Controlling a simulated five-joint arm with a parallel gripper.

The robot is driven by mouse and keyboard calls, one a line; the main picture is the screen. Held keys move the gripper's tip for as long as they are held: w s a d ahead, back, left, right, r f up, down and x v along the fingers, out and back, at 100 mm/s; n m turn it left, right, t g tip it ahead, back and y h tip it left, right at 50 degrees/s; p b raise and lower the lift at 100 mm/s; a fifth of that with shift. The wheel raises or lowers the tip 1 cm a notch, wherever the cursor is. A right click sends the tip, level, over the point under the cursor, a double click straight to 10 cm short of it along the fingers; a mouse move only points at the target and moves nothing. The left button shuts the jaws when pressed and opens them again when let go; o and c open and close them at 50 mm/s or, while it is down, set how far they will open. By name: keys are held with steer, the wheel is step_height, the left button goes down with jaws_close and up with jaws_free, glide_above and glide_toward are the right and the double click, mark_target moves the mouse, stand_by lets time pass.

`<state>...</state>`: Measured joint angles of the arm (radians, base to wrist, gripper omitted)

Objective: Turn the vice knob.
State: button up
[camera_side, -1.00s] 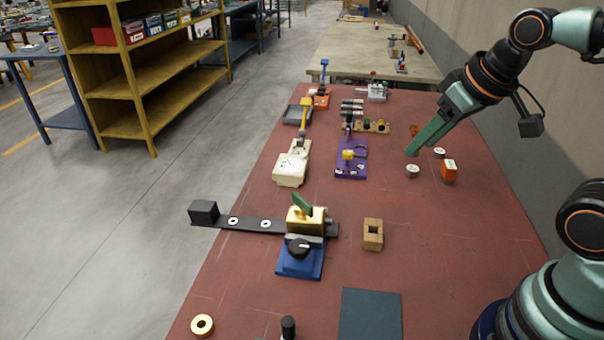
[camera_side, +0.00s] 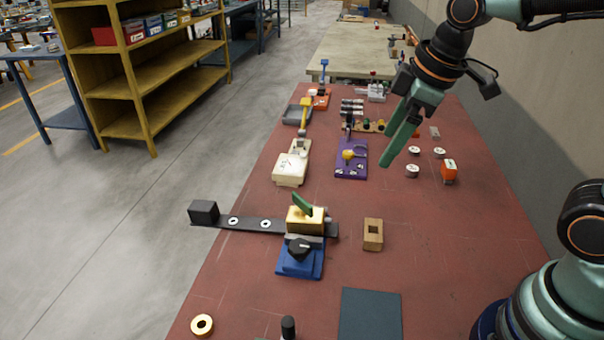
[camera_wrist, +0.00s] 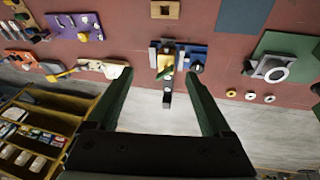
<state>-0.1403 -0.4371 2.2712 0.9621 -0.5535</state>
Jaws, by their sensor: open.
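The vice (camera_side: 301,265) has a blue base with a black knob (camera_side: 299,249) on top. Behind it in the side view is a gold block (camera_side: 306,224) with a green piece (camera_side: 302,204) standing on it. In the wrist view the vice's blue base (camera_wrist: 194,51) and knob (camera_wrist: 197,67) are just beyond my right-hand fingertip, with the gold block (camera_wrist: 167,62) to their left. My gripper (camera_side: 391,152) is high above the table, behind and right of the vice in the side view, touching nothing. Its green fingers are spread and empty in the wrist view (camera_wrist: 157,76).
A dark bar (camera_side: 248,223) runs left from the vice past the table edge. A wooden block (camera_side: 373,235) with a square hole stands to its right. A dark flat plate (camera_side: 370,316) lies in front.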

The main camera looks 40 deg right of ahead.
steer(key=w+a+f+n+g, duration=0.2)
steer(key=w+a+n, duration=0.2)
steer(key=a+n, duration=0.4)
steer(key=n+g, duration=0.2)
steer(key=n, duration=0.9)
glide_toward(299, 245)
steer(key=shift+h, duration=0.3)
steer(key=f, duration=0.8)
steer(key=shift+a+f, duration=0.25)
jaws_close()
